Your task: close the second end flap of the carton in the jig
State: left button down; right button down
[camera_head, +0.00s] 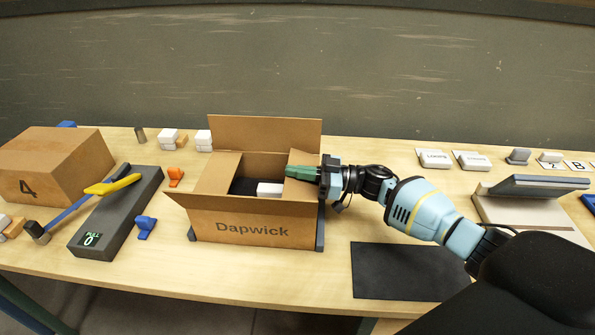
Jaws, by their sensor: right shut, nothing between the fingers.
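The open brown carton (253,226), marked "Dapwick", sits between the dark side plates of the jig (320,228). Its back long flap (265,132) stands up. Its left end flap (217,174) lies inward over the left of the opening. Its right end flap (299,190) is partly hidden by my right gripper; it looks turned inward, but its exact angle is unclear. A white box (270,189) and something dark show inside. My right gripper (290,172) is shut and empty, its green fingers pointing left over the right end flap. My left gripper is out of view.
A closed carton (52,168) marked 4 stands at the left. Beside it is a dark block (115,212) with a yellow-handled lever (112,185). A black mat (407,271) lies front right. A tilted grey panel on a stand (535,186) is at the right.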

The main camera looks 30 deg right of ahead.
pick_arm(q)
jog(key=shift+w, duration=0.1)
pick_arm(e)
jog(key=shift+r, duration=0.1)
